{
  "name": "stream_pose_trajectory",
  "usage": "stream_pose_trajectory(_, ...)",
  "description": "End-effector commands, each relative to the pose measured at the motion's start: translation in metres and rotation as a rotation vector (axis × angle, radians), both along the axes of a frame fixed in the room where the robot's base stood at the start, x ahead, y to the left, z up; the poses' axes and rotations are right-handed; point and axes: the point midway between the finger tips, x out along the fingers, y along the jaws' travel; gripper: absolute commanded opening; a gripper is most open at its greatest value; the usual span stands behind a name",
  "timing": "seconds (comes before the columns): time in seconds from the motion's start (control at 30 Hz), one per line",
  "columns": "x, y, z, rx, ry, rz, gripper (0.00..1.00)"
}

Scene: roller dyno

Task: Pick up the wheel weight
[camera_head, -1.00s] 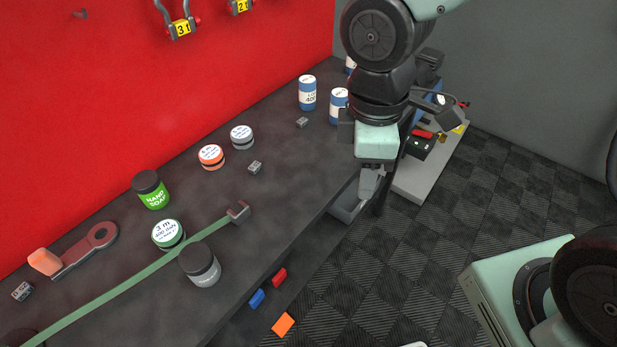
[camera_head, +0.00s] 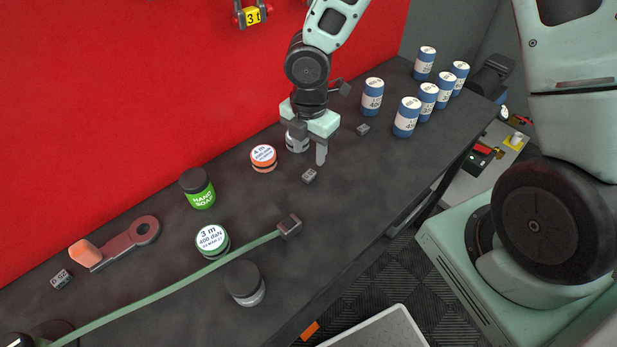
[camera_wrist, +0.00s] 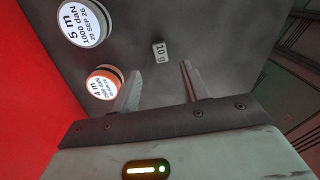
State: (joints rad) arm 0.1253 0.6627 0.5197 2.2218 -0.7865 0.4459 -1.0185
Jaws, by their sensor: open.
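A small grey wheel weight (camera_head: 309,176) lies on the dark bench top, just in front of and below my gripper (camera_head: 307,155) in the head view. In the wrist view a weight marked "10 g" (camera_wrist: 160,52) lies beyond the gap between the fingertips of my gripper (camera_wrist: 158,82). The fingers are apart with nothing between them, above the bench. Two similar small weights lie farther off, one at the right (camera_head: 363,128) and one at the far left (camera_head: 61,279).
An orange-labelled tin (camera_head: 263,158) and a grey tin (camera_head: 297,143), partly hidden by my gripper, stand close by. Several blue-and-white cans (camera_head: 407,117) stand at right. A green soap jar (camera_head: 198,189), a strap (camera_head: 170,292) and a dark jar (camera_head: 245,284) are at left. A red wall (camera_head: 110,110) rises behind.

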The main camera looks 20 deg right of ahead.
Motion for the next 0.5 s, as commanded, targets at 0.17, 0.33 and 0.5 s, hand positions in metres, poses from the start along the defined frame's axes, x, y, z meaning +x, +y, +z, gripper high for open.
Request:
stream_pose_trajectory(0.17,0.000,0.000,-0.019,0.000,0.000,0.000,0.45)
stream_pose_trajectory(0.33,-0.001,0.001,-0.032,0.000,0.001,0.001,0.45)
stream_pose_trajectory(0.5,-0.001,0.002,-0.058,0.000,0.001,0.002,0.45)
